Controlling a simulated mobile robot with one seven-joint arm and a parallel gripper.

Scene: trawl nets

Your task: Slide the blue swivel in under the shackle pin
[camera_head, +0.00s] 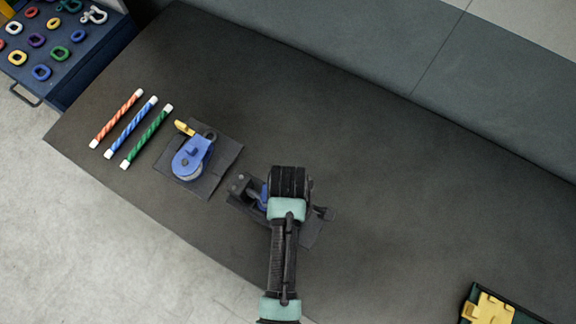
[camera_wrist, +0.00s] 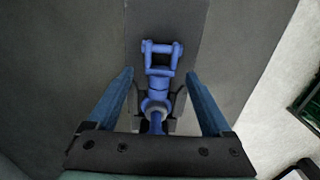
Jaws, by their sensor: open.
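The blue swivel (camera_wrist: 157,88) lies between the spread fingers of my gripper (camera_wrist: 159,78) in the wrist view. Its squared fork end points up the picture, and its lower end sits among grey parts near the palm. Clear gaps show between it and both fingers, so my gripper is open and empty. In the head view, my gripper (camera_head: 289,182) hides most of the spot, and only a bit of the blue swivel (camera_head: 263,197) shows. A dark fitting (camera_head: 240,186) stands just left of it; I cannot tell whether it is the shackle, and no pin is distinguishable.
A blue block with a yellow part (camera_head: 192,157) sits on a dark mat to the left. Three striped rods (camera_head: 131,130) lie beyond it. A rack of coloured rings (camera_head: 60,55) is at top left, a green tray (camera_head: 520,314) at bottom right.

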